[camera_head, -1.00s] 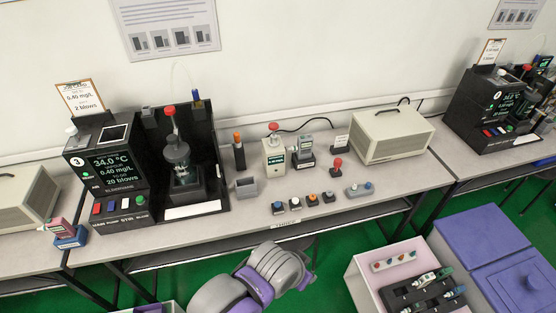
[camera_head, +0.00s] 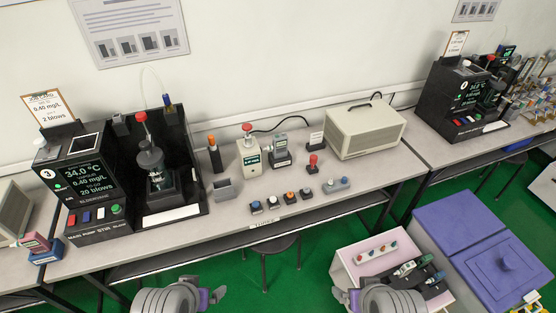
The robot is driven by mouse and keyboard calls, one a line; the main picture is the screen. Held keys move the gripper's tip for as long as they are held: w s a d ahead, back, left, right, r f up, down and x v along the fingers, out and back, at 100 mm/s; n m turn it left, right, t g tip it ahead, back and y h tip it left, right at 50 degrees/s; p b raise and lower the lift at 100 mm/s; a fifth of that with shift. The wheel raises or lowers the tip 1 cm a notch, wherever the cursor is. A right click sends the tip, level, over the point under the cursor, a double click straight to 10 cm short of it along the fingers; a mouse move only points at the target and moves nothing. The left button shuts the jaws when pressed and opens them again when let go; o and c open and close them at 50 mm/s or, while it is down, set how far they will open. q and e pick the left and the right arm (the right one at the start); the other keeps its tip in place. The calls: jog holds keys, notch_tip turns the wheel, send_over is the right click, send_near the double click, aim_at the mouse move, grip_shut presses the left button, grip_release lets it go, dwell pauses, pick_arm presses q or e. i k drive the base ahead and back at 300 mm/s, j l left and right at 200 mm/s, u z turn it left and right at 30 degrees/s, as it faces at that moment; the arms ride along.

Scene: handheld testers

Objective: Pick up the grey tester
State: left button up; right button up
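The grey tester (camera_head: 280,143) has a small display and stands upright in a dark holder on the bench, right of a beige box with a red knob (camera_head: 250,155). My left gripper (camera_head: 217,296) is at the bottom edge, left of centre, in front of the bench and well below the tester. My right gripper (camera_head: 341,295) is at the bottom edge, right of centre, beside the pink crate. Both are apart from the tester and hold nothing that I can see. Their fingertips are too small and foreshortened to tell open from shut.
Several buttons (camera_head: 290,196) and a red-topped plunger (camera_head: 314,163) stand in front of the tester. A black station (camera_head: 88,185) is left, a beige case (camera_head: 365,133) right. A pink crate (camera_head: 345,262) and purple bins (camera_head: 455,235) stand on the floor. A stool is under the bench.

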aim_at(280, 144)
jog(key=i+u, duration=0.35)
jog(key=i+l+u, duration=0.1)
jog(key=u, duration=0.3)
jog(key=i+l+u, duration=0.2)
jog(key=u, duration=0.15)
